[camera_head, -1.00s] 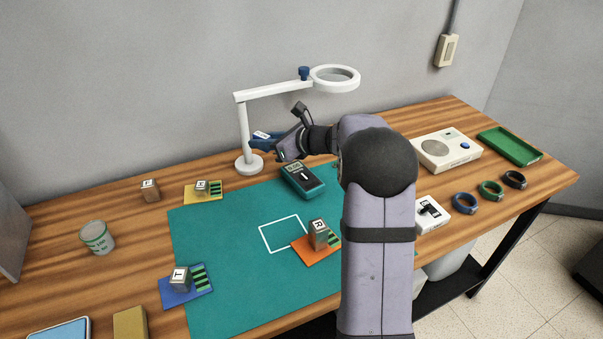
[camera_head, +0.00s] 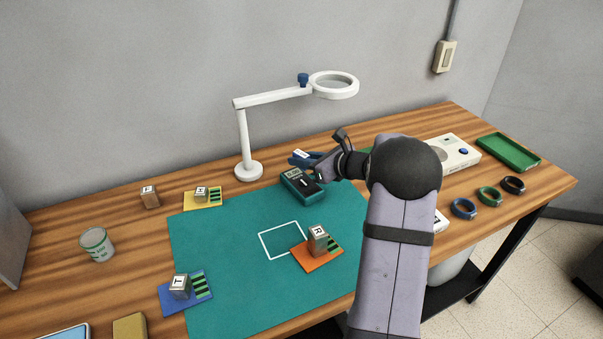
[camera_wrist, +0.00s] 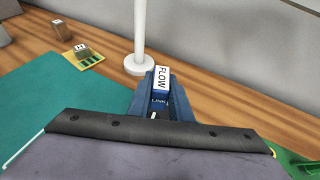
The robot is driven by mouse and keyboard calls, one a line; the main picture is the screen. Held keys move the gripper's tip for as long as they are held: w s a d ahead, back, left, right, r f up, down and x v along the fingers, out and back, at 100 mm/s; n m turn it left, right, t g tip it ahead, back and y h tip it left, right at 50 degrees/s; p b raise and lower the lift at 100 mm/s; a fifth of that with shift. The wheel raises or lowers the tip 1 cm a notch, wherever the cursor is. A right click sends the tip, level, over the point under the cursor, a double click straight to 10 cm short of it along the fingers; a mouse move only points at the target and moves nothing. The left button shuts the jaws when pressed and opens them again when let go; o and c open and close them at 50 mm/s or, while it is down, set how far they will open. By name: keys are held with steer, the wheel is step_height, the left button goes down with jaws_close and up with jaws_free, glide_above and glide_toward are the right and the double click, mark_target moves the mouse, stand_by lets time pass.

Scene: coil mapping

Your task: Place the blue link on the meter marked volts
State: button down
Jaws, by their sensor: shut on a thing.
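My gripper (camera_head: 304,157) has blue fingers and is shut on a small block with a white label (camera_wrist: 162,80) reading FLOW. The gripper holds it above the table near the back edge of the teal mat, just beyond the handheld meter in the head view. That teal-and-black meter (camera_head: 297,184) has a small display; its marking is too small to read.
A white magnifier lamp (camera_head: 243,140) stands behind the meter. Green (camera_head: 489,196) and black (camera_head: 513,185) rings lie by the blue one. Lettered blocks stand on yellow (camera_head: 210,203), orange (camera_head: 325,262) and blue (camera_head: 200,296) cards. A green tray (camera_head: 508,150) sits at the back right.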

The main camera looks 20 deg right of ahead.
mark_target(301, 180)
steer(key=shift+f, duration=2.45)
steer(key=shift+f, duration=0.2)
steer(key=c, duration=1.6)
jaws_free()
steer(key=shift+r, duration=0.15)
steer(key=shift+r+p, duration=0.15)
steer(key=shift+p, duration=0.15)
steer(key=b+v, duration=0.2)
steer(key=v, duration=1)
